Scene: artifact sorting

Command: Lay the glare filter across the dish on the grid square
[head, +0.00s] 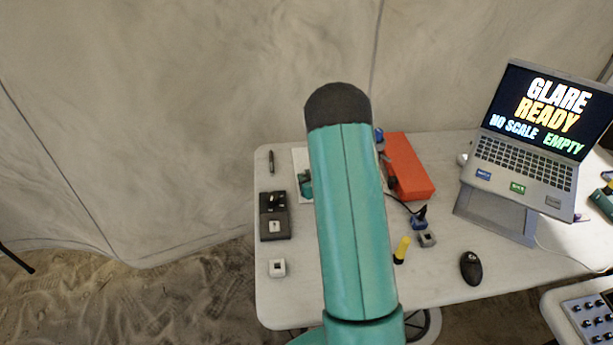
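My teal arm with its dark rounded end rises through the middle of the view and covers the centre of the table. My gripper is not recognisable; it is probably hidden behind the arm. A white sheet (299,158), perhaps the grid square, shows only along its left edge beside the arm. A small teal and dark shape (306,185) lies over it; I cannot tell whether it is part of my arm. I cannot make out the glare filter or the dish.
The white table (330,280) also holds a dark tray (268,203), a small white block (277,267), a red box (411,170), a yellow-topped item (402,249), a grey block (427,239) and a black mouse (471,268). A laptop (525,160) reads "GLARE READY NO SCALE EMPTY".

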